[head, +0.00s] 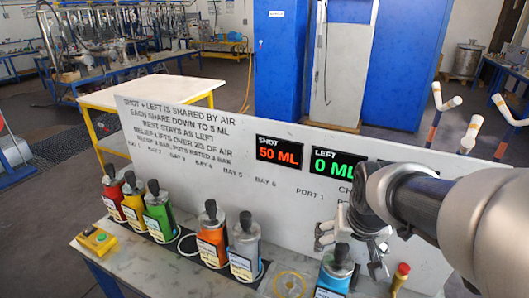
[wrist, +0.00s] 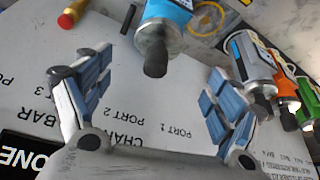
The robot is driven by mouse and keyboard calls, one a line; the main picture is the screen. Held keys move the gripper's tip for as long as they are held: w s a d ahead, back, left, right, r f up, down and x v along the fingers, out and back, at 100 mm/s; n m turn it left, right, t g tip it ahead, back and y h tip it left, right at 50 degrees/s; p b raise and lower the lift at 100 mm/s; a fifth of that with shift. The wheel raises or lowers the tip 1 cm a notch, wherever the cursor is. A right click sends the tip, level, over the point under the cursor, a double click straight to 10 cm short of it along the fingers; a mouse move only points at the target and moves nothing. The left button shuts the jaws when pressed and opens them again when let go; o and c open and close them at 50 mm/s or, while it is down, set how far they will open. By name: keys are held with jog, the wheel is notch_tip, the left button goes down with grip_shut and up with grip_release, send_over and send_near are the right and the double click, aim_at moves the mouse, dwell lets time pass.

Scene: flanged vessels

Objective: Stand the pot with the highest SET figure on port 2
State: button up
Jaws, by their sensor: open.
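My gripper (head: 349,250) is open and empty, above the blue pot (head: 336,277) at the front right of the bench. In the wrist view the blue pot (wrist: 164,28) points its dark knob toward the space between my fingers (wrist: 153,85), apart from them. It seems to stand in the port 2 position; its base is hidden. Red (head: 114,190), yellow (head: 132,208), green (head: 159,216), orange (head: 212,240) and grey (head: 245,247) pots stand in the bay row. The SET figures on their labels are too small to read.
An empty white ring (head: 187,244) lies between green and orange. An empty yellow ring (head: 290,285) lies left of the blue pot. A red-topped knob (head: 401,277) stands right. The upright panel (head: 215,135) behind shows SHOT 50 ML and LEFT 0 ML. A yellow button box (head: 97,240) sits left.

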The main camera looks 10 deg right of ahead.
jog(key=s+a+r+n, duration=0.1)
jog(key=s+a+n, duration=0.1)
jog(key=s+a, duration=0.3)
jog(key=s+a+r+n+y, duration=0.1)
jog(key=s+a, duration=0.4)
jog(key=s, duration=0.5)
jog(key=shift+a+r+n, duration=0.25)
jog(key=shift+r+n, duration=0.15)
